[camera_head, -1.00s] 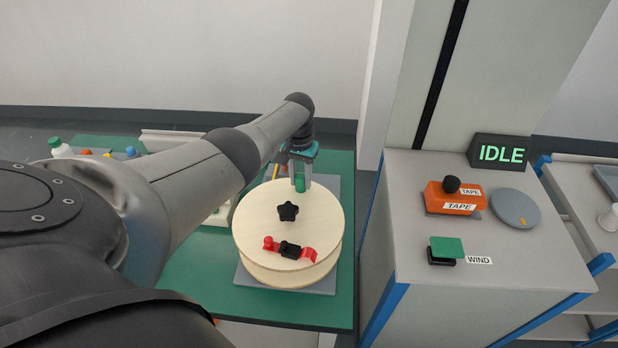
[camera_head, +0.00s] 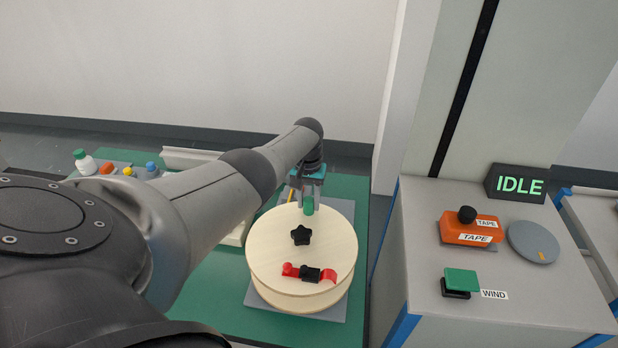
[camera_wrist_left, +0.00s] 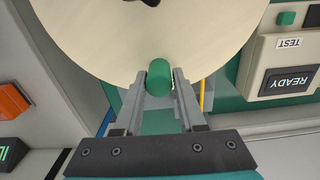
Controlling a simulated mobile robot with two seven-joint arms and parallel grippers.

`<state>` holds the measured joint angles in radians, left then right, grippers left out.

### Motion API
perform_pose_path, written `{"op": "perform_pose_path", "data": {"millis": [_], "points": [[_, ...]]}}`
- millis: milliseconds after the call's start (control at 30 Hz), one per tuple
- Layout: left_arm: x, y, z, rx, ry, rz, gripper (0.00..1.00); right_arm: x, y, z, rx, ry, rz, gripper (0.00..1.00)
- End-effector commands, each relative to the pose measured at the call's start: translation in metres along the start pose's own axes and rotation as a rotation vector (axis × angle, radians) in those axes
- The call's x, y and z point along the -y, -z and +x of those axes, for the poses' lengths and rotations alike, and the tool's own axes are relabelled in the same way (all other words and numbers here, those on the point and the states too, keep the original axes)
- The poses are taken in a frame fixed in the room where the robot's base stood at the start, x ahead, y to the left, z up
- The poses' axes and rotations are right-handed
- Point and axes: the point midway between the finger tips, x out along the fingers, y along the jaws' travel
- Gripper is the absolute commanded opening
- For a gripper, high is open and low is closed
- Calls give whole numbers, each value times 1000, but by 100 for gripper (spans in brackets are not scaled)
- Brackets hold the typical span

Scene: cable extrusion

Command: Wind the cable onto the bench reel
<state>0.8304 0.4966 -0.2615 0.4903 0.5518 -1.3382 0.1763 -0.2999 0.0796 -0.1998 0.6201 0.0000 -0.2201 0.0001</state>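The bench reel (camera_head: 275,238) is a pale round wooden drum lying flat, with a black star knob (camera_head: 301,235) at its centre. A black clamp (camera_head: 311,275) with red pieces on both sides sits near its front edge. A green handle (camera_head: 309,206) stands near the far rim. My left gripper (camera_head: 309,198) has its fingers on both sides of this handle and appears shut on it; the handle also shows between the fingers in the left wrist view (camera_wrist_left: 160,77). No cable run is clearly visible. My right gripper is in neither view.
The right cabinet (camera_head: 410,270) carries an orange TAPE device (camera_head: 470,229), a grey disc (camera_head: 533,242), a green WIND button (camera_head: 461,281) and a display reading IDLE (camera_head: 516,183). A READY box (camera_wrist_left: 286,81) shows in the left wrist view.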

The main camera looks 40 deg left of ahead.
Motion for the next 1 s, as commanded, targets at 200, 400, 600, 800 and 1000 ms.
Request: {"op": "perform_pose_path", "data": {"millis": [200,400,600,800,1000], "points": [[0,0,0,0,2,2,66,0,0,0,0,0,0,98],[0,-1,1,2,3,4,66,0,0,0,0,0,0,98],[1,-1,-8,2,3,5,66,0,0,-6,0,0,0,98],[1,0,-40,-2,3,5,66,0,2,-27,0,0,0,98],[1,0,-79,-2,4,4,66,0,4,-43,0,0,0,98]]}}
